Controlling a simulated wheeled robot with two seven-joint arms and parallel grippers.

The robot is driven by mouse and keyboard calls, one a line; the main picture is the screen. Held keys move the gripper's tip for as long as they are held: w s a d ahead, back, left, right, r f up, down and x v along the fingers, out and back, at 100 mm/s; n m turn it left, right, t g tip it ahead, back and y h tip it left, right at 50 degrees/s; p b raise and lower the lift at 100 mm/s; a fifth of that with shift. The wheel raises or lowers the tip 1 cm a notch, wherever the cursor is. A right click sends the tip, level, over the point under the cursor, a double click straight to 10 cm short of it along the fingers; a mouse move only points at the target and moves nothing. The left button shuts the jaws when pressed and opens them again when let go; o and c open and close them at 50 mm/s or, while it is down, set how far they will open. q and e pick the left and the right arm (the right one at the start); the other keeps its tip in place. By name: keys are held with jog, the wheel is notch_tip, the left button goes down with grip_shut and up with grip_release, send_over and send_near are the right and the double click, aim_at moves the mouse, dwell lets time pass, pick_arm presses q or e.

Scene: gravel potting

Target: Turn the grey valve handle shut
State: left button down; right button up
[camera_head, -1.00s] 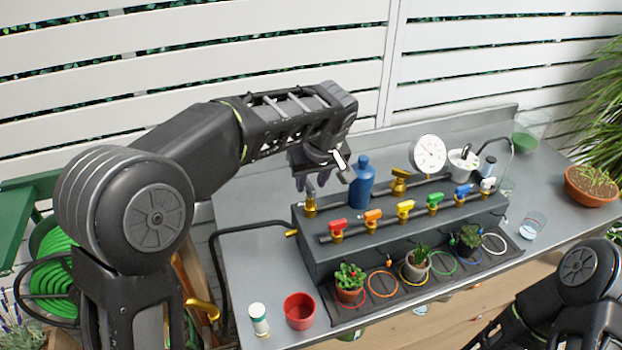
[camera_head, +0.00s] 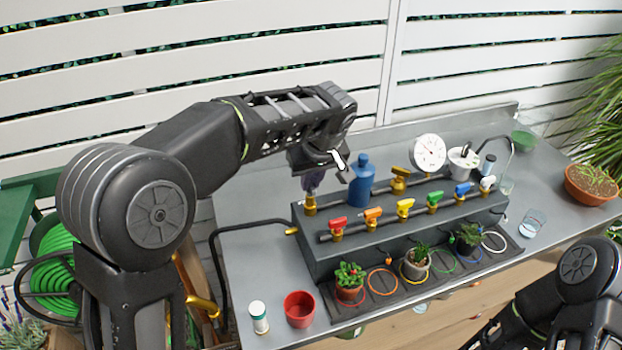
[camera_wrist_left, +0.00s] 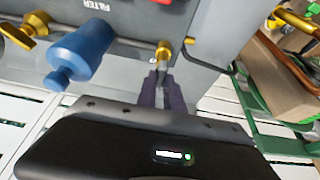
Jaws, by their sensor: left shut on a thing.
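The grey valve handle (camera_wrist_left: 157,67) sits on a brass valve (camera_head: 310,205) at the left end of the dark manifold block. The brass valve body also shows in the left wrist view (camera_wrist_left: 164,49). My left gripper (camera_head: 314,183) comes down from above and is shut on the grey handle. Its two purple-grey fingers hide most of the handle in the head view. In the left wrist view the fingers (camera_wrist_left: 159,78) close on the handle just above the brass body. My right gripper is out of view; only part of that arm shows at the lower right.
A blue bottle-shaped part (camera_head: 361,183) stands close right of my left gripper. Red (camera_head: 337,223), orange (camera_head: 372,216) and other coloured valves line the block's front. A pressure gauge (camera_head: 429,152) stands behind. Potted plants (camera_head: 349,281) stand in front. Bare bench lies left of the block.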

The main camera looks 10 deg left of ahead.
pick_arm(q)
jog(key=shift+m+b, duration=0.35)
jog(key=shift+m, duration=0.05)
jog(key=shift+a+m+t+h+b, duration=0.1)
jog(key=shift+m+t+h+b, duration=0.3)
jog(key=shift+m, duration=0.6)
jog(key=m+h, duration=0.1)
jog(key=m, duration=0.2)
jog(key=shift+a+h, duration=0.1)
jog(key=shift+h, duration=0.2)
jog(key=m+h, duration=0.1)
jog(key=m, duration=0.2)
jog(key=m+h, duration=0.1)
jog(key=m, duration=0.1)
jog(key=shift+a+r+m+g+p, duration=0.1)
jog(key=shift+a+m+g+p, duration=0.05)
jog(key=shift+m+g+p, duration=0.2)
jog(key=m+h+p, duration=0.1)
jog(key=m, duration=0.2)
jog(key=m+g, duration=0.1)
jog(key=m, duration=0.2)
jog(key=shift+w+a+h+p, duration=0.1)
jog(key=shift+w+h+p, duration=0.05)
jog(key=shift+h+p, duration=0.25)
jog(key=shift+m+g, duration=0.25)
jog(key=shift+m, duration=0.1)
jog(key=c, duration=1.5)
grip_release()
jog(key=shift+o, duration=0.2)
